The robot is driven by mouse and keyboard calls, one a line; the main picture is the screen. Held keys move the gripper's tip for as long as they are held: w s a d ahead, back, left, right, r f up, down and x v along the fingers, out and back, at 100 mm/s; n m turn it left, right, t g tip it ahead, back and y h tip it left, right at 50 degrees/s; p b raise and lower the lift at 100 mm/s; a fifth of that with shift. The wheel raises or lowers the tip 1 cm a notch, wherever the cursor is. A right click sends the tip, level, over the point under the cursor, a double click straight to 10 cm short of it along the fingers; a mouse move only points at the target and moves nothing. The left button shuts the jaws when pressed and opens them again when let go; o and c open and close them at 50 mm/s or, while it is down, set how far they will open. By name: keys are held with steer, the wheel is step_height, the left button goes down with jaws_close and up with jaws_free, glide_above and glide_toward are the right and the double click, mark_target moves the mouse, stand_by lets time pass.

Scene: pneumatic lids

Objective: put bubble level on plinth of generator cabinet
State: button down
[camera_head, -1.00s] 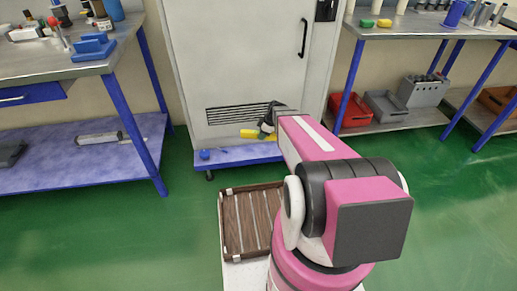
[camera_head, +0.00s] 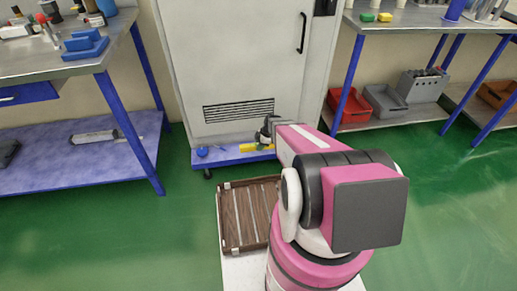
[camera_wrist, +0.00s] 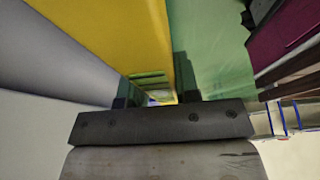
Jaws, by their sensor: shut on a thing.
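The generator cabinet (camera_head: 235,60) is a tall white box with a vent low on its front. Its plinth (camera_head: 228,158) is a blue ledge at the foot. The yellow bubble level (camera_head: 247,148) shows low in front of the cabinet, over the plinth in the head view. I cannot tell whether it touches the plinth. My gripper (camera_head: 264,138) is shut on the level and partly hidden by my arm. In the wrist view, the yellow level (camera_wrist: 135,40) runs between the dark fingers of my gripper (camera_wrist: 158,92).
A small blue object (camera_head: 203,152) lies on the plinth's left part. A brown slatted tray (camera_head: 222,215) is in front, beside my arm. Workbenches stand left (camera_head: 70,65) and right (camera_head: 425,27) of the cabinet. Green floor is open on both sides.

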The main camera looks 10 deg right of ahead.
steer(key=w+f, duration=0.1)
steer(key=w, duration=0.2)
steer(key=w+f, duration=0.1)
steer(key=shift+w+d+f, duration=0.2)
steer(key=shift+f, duration=2.1)
steer(key=shift+f, duration=0.15)
steer(key=c, duration=0.8)
jaws_free()
steer(key=shift+c, duration=0.2)
steer(key=v, duration=1.2)
steer(key=s+a+r+m+h, duration=0.2)
steer(key=s+r+m, duration=0.7)
steer(key=s+r, duration=0.1)
steer(key=s+a+r+m+h, duration=0.2)
steer(key=s+r+m, duration=0.7)
steer(key=s+r, duration=0.2)
step_height(320, 180, up, 2)
steer(key=shift+s+a+r, duration=0.1)
steer(key=shift+s+a, duration=0.05)
steer(key=shift+a, duration=0.1)
